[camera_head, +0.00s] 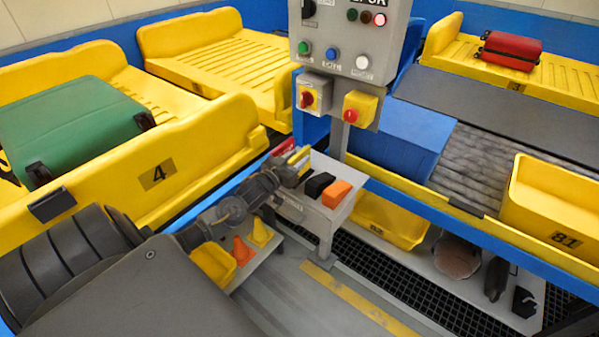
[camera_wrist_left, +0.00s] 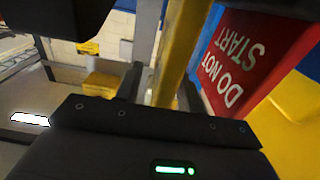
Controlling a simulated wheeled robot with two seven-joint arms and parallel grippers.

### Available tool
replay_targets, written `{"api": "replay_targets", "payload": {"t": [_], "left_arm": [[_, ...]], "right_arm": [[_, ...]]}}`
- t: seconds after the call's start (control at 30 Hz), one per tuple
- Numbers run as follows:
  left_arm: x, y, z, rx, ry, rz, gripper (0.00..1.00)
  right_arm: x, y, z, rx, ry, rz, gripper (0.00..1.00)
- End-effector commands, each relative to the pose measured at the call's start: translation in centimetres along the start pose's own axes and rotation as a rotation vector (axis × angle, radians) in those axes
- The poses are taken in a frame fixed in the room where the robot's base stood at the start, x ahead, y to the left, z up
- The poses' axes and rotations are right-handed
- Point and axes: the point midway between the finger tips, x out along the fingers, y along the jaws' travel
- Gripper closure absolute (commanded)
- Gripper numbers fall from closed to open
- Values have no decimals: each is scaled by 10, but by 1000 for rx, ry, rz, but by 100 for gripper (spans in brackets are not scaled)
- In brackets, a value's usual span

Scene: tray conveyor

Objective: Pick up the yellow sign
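A yellow sign (camera_head: 301,158), seen nearly edge-on, stands on the small grey table below the control panel. In the left wrist view the yellow sign (camera_wrist_left: 182,50) rises as a narrow upright strip between the dark fingers. My left gripper (camera_head: 291,170) is at the sign. Its fingers are apart, with a gap visible on the left of the strip; contact on the right is unclear. The sign's face and lower end are hidden. My right gripper is not seen.
A red DO NOT START sign (camera_wrist_left: 238,58) stands close beside the yellow one. Black (camera_head: 319,184) and orange (camera_head: 338,194) blocks share the grey table (camera_head: 307,210). The control panel (camera_head: 346,45) stands behind. Small cones (camera_head: 260,232) sit on a lower shelf.

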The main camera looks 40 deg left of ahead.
Motion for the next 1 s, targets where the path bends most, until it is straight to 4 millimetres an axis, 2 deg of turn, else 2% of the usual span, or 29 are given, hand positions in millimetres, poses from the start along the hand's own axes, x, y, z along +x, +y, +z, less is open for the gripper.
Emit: {"api": "replay_targets", "payload": {"t": [0.17,0.4,0.47,1.0], "left_arm": [[0,0,0,0,-1,0,63],[0,0,0,0,-1,0,95],[0,0,0,0,-1,0,100],[0,0,-6,0,1,0,100]], "right_arm": [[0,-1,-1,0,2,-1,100],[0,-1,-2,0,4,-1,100],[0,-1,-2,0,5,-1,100],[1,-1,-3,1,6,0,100]]}}
